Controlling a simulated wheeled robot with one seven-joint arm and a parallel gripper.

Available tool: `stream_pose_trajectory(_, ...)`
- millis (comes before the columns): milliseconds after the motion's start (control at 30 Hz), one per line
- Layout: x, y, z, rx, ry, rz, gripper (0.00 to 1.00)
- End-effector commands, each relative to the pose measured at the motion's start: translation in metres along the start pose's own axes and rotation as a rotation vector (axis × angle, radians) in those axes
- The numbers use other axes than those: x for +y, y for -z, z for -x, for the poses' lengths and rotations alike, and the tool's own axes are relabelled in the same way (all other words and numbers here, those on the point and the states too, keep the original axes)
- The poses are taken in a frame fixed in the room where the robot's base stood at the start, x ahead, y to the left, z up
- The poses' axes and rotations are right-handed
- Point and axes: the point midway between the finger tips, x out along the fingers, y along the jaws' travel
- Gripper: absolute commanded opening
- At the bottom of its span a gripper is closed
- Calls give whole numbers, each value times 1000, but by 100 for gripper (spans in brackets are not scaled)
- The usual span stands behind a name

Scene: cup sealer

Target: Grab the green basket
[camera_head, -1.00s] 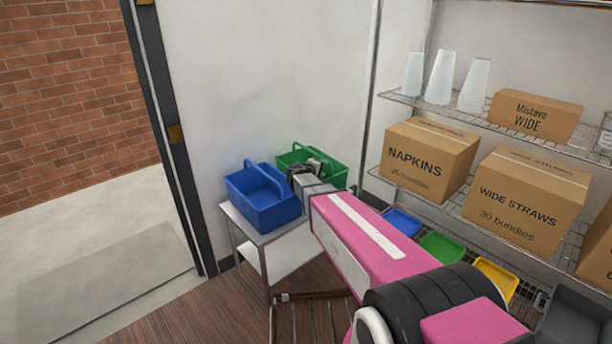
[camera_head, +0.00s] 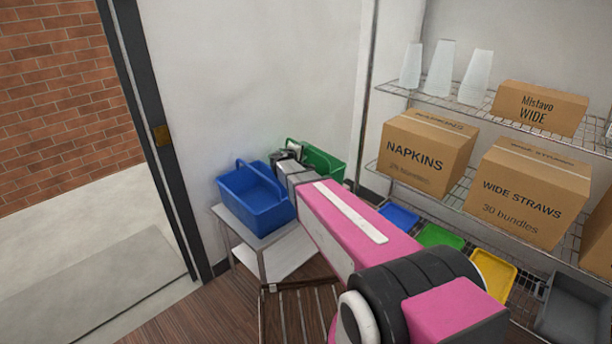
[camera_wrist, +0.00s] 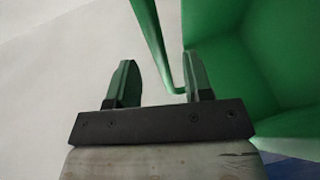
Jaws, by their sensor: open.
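The green basket (camera_head: 324,162) stands on the small table behind and right of the blue basket, partly hidden by my arm. In the wrist view the green basket (camera_wrist: 283,60) fills the right side, with its wall and inside showing. Its thin handle (camera_wrist: 152,45) runs down from the top and bends near the fingertips. My gripper (camera_wrist: 160,75) is open, and the handle's lower part appears in the gap between its fingers. I cannot tell how deep it sits there. In the head view my gripper (camera_head: 284,152) is at the green basket's left end.
The blue basket (camera_head: 256,205) stands close on the left on the same grey table (camera_head: 228,222). A white wall is behind. A wire shelf on the right holds a napkins box (camera_head: 425,155), a wide straws box (camera_head: 527,197) and cups. A slatted wooden item (camera_head: 300,312) is low in front.

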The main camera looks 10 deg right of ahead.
Motion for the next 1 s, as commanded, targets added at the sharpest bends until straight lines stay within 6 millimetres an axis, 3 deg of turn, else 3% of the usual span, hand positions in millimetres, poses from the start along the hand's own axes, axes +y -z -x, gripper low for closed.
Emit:
stream_pose_trajectory(233,0,1,-36,-1,0,0,46)
stream_pose_trajectory(500,0,0,-40,0,0,0,46)
stream_pose_trajectory(533,0,0,-40,0,0,0,43)
stream_pose_trajectory(667,0,0,-40,0,0,0,1)
stream_pose_trajectory(1000,0,0,-40,-1,0,0,0)
